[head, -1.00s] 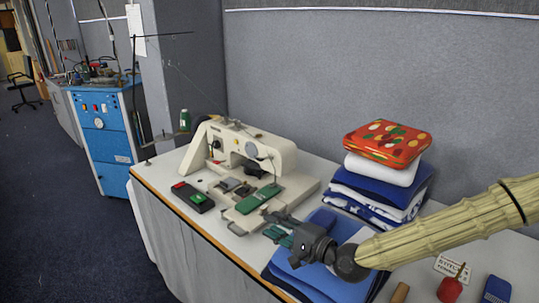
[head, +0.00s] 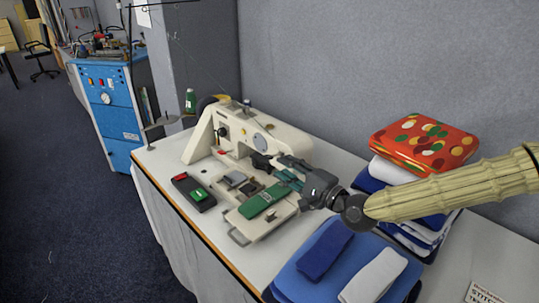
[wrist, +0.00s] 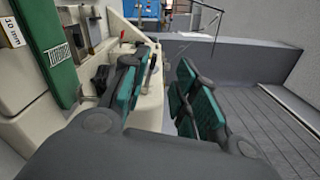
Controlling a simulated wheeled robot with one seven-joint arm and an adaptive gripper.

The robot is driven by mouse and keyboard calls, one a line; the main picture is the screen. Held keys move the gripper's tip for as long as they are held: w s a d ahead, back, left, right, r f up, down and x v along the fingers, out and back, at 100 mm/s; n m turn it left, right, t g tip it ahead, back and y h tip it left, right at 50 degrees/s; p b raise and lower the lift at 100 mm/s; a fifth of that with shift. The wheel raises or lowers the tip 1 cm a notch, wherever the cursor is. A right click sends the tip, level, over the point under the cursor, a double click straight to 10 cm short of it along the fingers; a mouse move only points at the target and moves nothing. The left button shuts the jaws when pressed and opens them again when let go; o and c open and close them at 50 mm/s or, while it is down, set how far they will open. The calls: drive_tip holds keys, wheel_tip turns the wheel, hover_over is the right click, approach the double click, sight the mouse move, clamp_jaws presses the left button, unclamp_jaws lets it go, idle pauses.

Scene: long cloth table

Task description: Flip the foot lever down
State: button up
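The cream sewing machine (head: 204,134) stands on the table, with a green plate (head: 263,201) at its front. My gripper (head: 272,168) is in front of the machine's arm, pointing left, just above the green plate. In the wrist view, my gripper (wrist: 165,75) is open, its two green-padded fingers well apart and nothing between them. The left finger overlaps the machine body; I cannot tell whether it touches. A small red-tipped part (wrist: 122,33) shows beyond the left finger; I cannot tell whether it is the foot lever. The lever is not clearly visible in the head view.
A black switch box (head: 193,191) with red and green buttons sits left of the machine. Folded blue cloth (head: 305,283) lies in front of it, and a cloth stack with a red patterned top (head: 424,144) stands at right. A grey wall is behind.

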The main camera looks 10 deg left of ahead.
sight(269, 156)
drive_tip(key=x, duration=0.2)
drive_tip(key=p+x, duration=0.1)
drive_tip(key=x, duration=0.4)
drive_tip(key=shift+w+d+f, duration=0.1)
drive_tip(key=shift+w+f, duration=0.25)
drive_tip(key=shift+w, duration=0.05)
drive_tip(key=shift+w+a+f+p, duration=0.3)
drive_tip(key=shift+w+a, duration=0.15)
drive_tip(key=shift+w, duration=0.1)
drive_tip(key=shift+r, duration=0.1)
drive_tip(key=shift+s, duration=0.15)
